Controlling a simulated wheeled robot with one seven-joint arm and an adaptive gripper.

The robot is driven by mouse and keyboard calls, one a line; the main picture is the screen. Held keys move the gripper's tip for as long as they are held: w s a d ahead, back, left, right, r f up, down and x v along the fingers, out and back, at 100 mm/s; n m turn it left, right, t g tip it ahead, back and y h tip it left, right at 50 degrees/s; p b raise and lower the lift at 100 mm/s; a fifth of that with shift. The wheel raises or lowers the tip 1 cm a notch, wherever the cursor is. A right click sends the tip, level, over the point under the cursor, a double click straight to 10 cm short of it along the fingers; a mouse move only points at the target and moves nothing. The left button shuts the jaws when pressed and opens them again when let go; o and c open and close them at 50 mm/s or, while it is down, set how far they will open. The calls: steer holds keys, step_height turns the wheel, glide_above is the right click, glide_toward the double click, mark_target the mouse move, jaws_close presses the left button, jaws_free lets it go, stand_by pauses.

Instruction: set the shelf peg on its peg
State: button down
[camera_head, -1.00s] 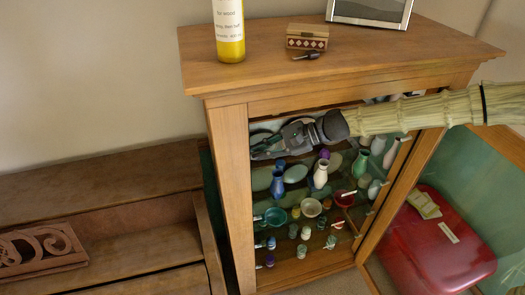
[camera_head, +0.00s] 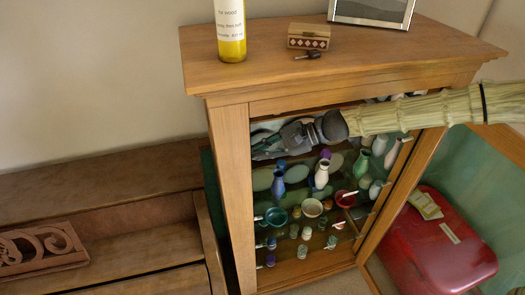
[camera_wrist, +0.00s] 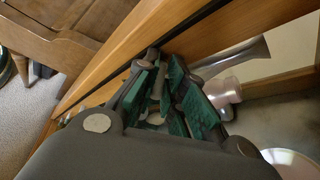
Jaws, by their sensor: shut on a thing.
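My gripper (camera_head: 262,147) is inside the open cabinet (camera_head: 232,150), under its top and close to the left front post. It points left, and my arm comes in from the right. In the wrist view its green-padded fingers (camera_wrist: 168,98) are close together beside the wooden post. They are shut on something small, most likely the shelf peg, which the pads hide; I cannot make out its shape. Small pale pegs show at the shelf edges, one at the left (camera_head: 258,218) and one at the right (camera_head: 347,193). The peg place by my fingertips is hidden.
Glass shelves below my gripper hold a blue vase (camera_head: 278,187), a white vase (camera_head: 321,174), bowls and several small jars. A yellow bottle (camera_head: 231,40), small box (camera_head: 309,36) and picture frame (camera_head: 372,10) stand on top. A red case (camera_head: 440,245) is at right.

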steer(key=shift+a, duration=0.15)
steer(key=c, duration=1.4)
jaws_free()
steer(key=shift+c, duration=0.2)
steer(key=v, duration=1.2)
steer(key=shift+f, duration=0.1)
